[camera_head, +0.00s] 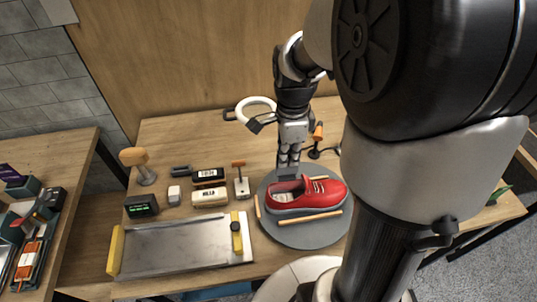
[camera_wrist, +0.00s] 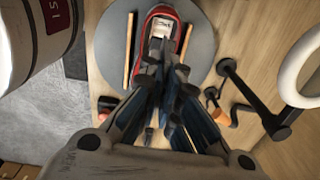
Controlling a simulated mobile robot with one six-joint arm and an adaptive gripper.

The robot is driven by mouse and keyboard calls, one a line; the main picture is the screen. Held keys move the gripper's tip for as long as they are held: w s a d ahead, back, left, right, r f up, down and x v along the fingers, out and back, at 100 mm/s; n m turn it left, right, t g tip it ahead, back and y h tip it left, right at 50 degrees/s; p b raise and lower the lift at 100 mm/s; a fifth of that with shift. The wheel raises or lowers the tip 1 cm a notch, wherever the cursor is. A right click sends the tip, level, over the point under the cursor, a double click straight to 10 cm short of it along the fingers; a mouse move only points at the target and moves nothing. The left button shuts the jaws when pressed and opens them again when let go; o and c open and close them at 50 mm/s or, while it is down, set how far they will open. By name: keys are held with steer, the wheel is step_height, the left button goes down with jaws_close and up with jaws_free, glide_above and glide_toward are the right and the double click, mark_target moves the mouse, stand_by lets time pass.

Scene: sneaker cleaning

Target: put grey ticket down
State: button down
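My gripper (camera_head: 288,163) points down just above the opening of a red shoe (camera_head: 322,191). In the wrist view its two fingers (camera_wrist: 165,72) are close together, with a narrow gap between the tips. I cannot make out a grey ticket between them. The shoe lies on a round grey turntable (camera_head: 308,236), between two wooden sticks. A pale patch (camera_head: 283,197) shows inside the shoe's heel opening. It also shows in the wrist view (camera_wrist: 162,27), but I cannot tell whether it is the insole or a ticket.
A metal tray (camera_head: 180,246) with a yellow end lies at the front left. Behind it are a small display box (camera_head: 141,206), labelled blocks (camera_head: 209,197), a wooden-topped brush (camera_head: 135,158) and a white stand (camera_head: 241,187). A ring lamp (camera_head: 257,105) stands at the back.

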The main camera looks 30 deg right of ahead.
step_height(320, 180, down, 13)
steer(key=b, duration=0.3)
steer(key=shift+w+b, duration=0.1)
steer(key=shift+b, duration=0.3)
steer(key=shift+f, duration=0.15)
steer(key=c, duration=2.2)
jaws_free()
steer(key=shift+c, duration=0.2)
steer(key=shift+o, duration=0.8)
